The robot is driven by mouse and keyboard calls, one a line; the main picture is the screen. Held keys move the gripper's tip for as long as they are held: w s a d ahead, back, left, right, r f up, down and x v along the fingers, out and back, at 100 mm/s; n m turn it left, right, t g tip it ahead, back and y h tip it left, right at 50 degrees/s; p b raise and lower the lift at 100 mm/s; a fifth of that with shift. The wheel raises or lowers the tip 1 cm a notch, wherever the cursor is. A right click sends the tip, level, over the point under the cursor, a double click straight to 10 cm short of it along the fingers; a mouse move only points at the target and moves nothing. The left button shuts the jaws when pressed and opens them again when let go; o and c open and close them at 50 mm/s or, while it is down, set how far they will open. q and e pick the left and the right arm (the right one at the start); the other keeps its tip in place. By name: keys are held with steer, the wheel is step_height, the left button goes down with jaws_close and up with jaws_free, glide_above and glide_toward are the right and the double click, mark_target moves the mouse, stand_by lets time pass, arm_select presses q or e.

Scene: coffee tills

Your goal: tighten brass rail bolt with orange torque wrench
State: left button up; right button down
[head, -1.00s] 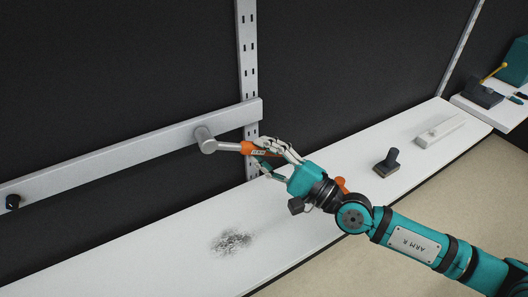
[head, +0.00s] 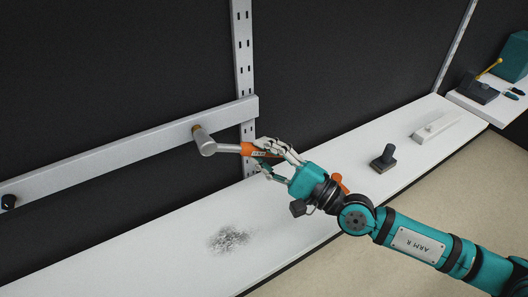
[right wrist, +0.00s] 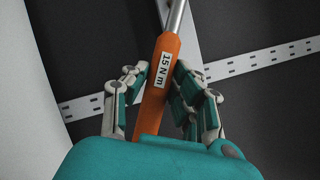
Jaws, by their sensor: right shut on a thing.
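The torque wrench has a grey metal head (head: 206,145) and an orange handle (head: 257,153). My right gripper (head: 267,155) is shut around the handle, with the shaft pointing left to the rail. In the right wrist view the fingers (right wrist: 160,88) flank the handle (right wrist: 155,105), which is marked "15 N m". A small brass-coloured bolt (head: 196,129) shows at the rail (head: 110,152), just above and behind the wrench head. I cannot tell whether the head touches it. My left gripper is not in view.
A white shelf (head: 130,250) runs below the rail, with a dark grainy patch (head: 229,239). A dark stamp-like tool (head: 384,159) and a pale block (head: 436,128) stand on its right part. A dark knob (head: 9,201) is at the rail's left end.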

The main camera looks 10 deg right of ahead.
steer(key=shift+s, duration=0.1)
steer(key=shift+s+d, duration=0.25)
steer(key=shift+s, duration=0.5)
steer(key=shift+s+d, duration=0.3)
steer(key=shift+s, duration=0.45)
steer(key=shift+s+d, duration=0.25)
steer(key=shift+s, duration=0.5)
